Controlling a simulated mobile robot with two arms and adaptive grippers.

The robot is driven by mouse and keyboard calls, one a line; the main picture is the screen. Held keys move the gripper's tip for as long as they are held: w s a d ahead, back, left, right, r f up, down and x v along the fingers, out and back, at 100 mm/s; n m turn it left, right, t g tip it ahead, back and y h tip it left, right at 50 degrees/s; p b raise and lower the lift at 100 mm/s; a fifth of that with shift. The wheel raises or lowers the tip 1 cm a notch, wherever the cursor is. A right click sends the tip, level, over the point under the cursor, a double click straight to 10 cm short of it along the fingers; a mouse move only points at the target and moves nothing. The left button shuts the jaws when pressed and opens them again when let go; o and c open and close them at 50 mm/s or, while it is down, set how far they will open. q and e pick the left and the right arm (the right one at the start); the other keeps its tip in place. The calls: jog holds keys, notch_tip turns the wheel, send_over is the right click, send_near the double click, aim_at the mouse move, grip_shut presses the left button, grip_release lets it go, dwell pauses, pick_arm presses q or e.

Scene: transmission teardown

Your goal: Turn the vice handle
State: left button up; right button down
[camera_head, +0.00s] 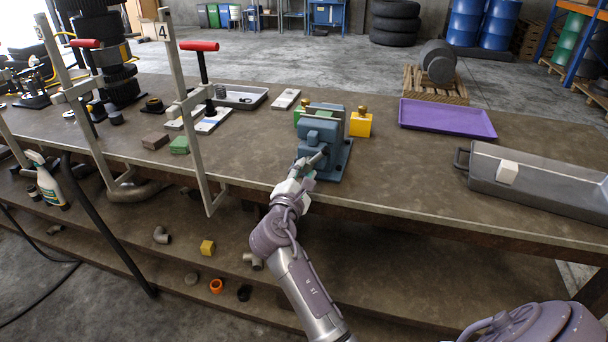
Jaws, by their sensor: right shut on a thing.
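A blue-grey bench vice (317,134) stands near the front edge of the workbench, a little right of the middle of the view. My right gripper (310,168) is at the near side of the vice, in front of its screw end. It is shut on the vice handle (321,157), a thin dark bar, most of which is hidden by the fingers. My left gripper is not in view.
A purple tray (447,118) and a long grey tray (530,185) lie further right. Clamps with red handles (199,46) rise at the left. The benchtop between vice and grey tray is clear.

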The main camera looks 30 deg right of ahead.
jog(key=m+b, duration=0.1)
jog(key=m, duration=0.1)
jog(key=shift+f+m+b, duration=0.15)
jog(key=shift+m+b, duration=0.7)
jog(key=shift+m, duration=0.35)
jog(key=shift+r, duration=0.2)
jog(key=c, duration=0.9)
grip_release()
